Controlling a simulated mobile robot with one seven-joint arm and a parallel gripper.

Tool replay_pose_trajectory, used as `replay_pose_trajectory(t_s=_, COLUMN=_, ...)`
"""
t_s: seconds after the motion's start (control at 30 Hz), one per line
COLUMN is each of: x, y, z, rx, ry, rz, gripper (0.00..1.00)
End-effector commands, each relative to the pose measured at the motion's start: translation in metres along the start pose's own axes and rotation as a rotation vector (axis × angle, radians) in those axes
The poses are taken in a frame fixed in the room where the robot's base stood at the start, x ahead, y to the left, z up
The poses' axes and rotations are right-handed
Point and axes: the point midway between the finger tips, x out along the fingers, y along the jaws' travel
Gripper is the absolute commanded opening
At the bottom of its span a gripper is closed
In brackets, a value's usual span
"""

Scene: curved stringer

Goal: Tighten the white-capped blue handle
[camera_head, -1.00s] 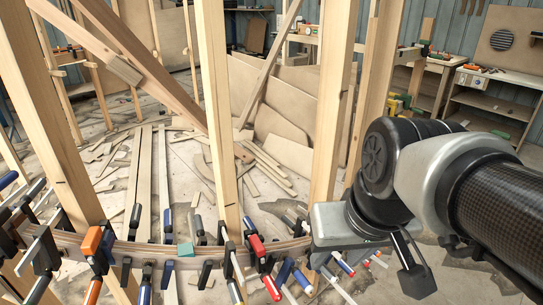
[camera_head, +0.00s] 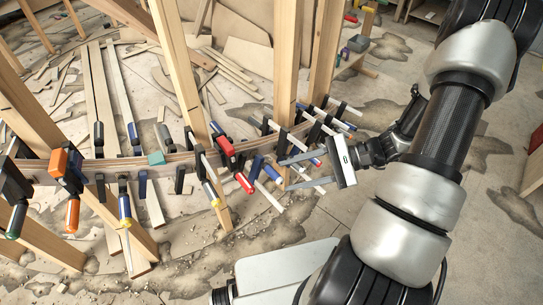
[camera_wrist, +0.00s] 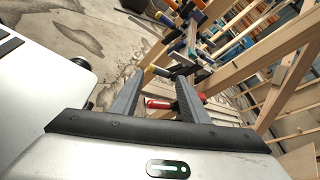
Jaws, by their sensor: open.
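Several clamps with coloured handles hang along the curved wooden stringer (camera_head: 180,157). Blue handles (camera_head: 256,167) show in the head view near the stringer's right half, one beside a red handle (camera_head: 244,183). I cannot tell for sure which one has the white cap. My gripper (camera_head: 287,174) is open, its fingers pointing left toward these handles, with nothing visibly gripped. Blue parts (camera_wrist: 192,38) show farther off.
Upright wooden posts (camera_head: 180,70) rise behind and through the clamp row. Clamp bars crowd around my fingers. An orange handle (camera_head: 72,214) hangs at the left. Loose planks (camera_head: 95,95) lie on the floor behind. The floor at right is open.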

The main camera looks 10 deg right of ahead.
Motion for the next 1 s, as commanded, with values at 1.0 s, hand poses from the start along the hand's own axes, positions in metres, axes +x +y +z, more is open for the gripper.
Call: replay_pose_trajectory(t_s=1.0, x=0.038, y=0.09, z=-0.209, rx=0.669, ry=-0.051, rz=-1.002, gripper=0.41)
